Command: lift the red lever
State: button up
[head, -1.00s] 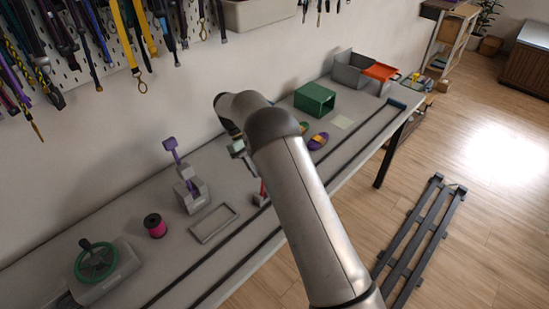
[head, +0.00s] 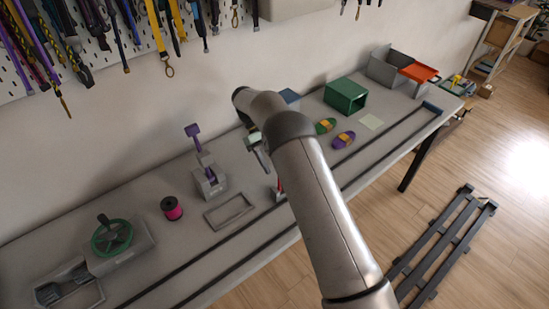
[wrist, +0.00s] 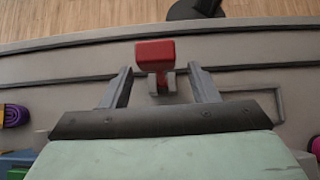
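The red lever (wrist: 155,55) has a block-shaped red head on a red stem, rising from a small grey bracket (wrist: 161,82) in the wrist view. In the head view a strip of the red lever (head: 280,186) shows beside my arm; the rest is hidden. My gripper (wrist: 162,80) is open, with one finger on each side of the lever's stem and clear gaps to both. The red head lies a little beyond the fingertips in the picture. In the head view my gripper (head: 260,152) is partly hidden by my arm.
Left on the bench are a purple-handled lever (head: 207,175), a pink spool (head: 172,208), a green handwheel (head: 111,238) and a grey frame (head: 229,211). Beyond my arm are colored cord bundles (head: 343,140), a green box (head: 346,96) and an orange tray (head: 419,72). Dark rails (head: 385,142) run along the front.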

jog(key=shift+r, duration=0.3)
jog(key=s+d+r+b, duration=0.4)
jog(key=s+r+b, duration=0.2)
jog(key=s+r, duration=0.6)
jog(key=shift+s+r, duration=0.4)
jog(key=shift+s, duration=0.4)
jog(key=s+d+f+m+t+y, duration=0.2)
jog(key=s+d+m+t, duration=0.2)
jog(key=s, duration=0.5)
jog(key=s+d+f+m+t+y, duration=0.2)
jog(key=s+d+m+t+y, duration=0.1)
jog(key=s+d, duration=0.5)
jog(key=shift+s+d+f+m+t+y, duration=0.3)
jog(key=shift+s+d+m+t, duration=0.1)
jog(key=shift+s+m, duration=0.15)
